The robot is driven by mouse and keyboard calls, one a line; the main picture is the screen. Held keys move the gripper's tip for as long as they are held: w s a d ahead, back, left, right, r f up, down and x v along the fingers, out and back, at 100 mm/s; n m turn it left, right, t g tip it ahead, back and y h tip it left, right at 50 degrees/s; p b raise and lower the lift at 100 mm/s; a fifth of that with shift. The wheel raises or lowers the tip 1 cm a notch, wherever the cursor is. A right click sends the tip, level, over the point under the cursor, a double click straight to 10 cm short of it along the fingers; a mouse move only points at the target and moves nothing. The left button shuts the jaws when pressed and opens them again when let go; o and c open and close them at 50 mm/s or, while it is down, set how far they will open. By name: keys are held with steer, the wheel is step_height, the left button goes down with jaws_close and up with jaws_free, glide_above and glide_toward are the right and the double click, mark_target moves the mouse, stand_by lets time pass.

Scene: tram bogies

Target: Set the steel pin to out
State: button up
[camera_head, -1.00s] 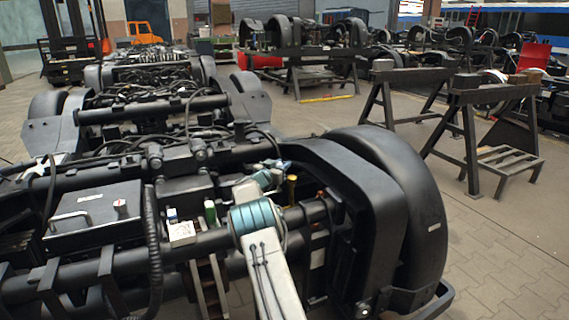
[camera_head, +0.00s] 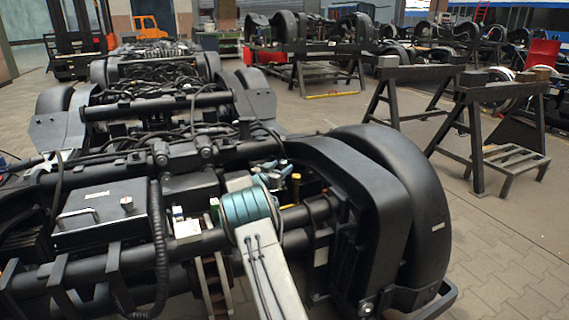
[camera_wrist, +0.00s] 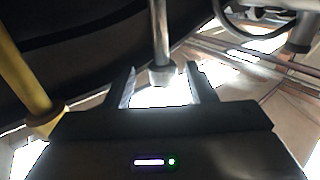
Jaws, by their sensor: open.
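The steel pin (camera_wrist: 160,32) shows in the wrist view as a bright grey rod coming down from the top, ending in a wider collar. My gripper (camera_wrist: 161,78) is open, with one finger on each side of the pin's collar end. Gaps show on both sides; I cannot tell how deep the pin sits between the fingers. In the head view my arm reaches into the bogie (camera_head: 388,215), and the gripper and pin cannot be made out there.
A yellow bar (camera_wrist: 22,75) stands left of my gripper in the wrist view. A dark hose (camera_wrist: 243,33) loops at the upper right. In the head view a grey box (camera_head: 100,215) sits on the bogie's left, and black trestles (camera_head: 475,130) stand on the floor at right.

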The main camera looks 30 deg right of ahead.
steer(key=shift+p+v, duration=0.3)
steer(key=shift+v, duration=1.1)
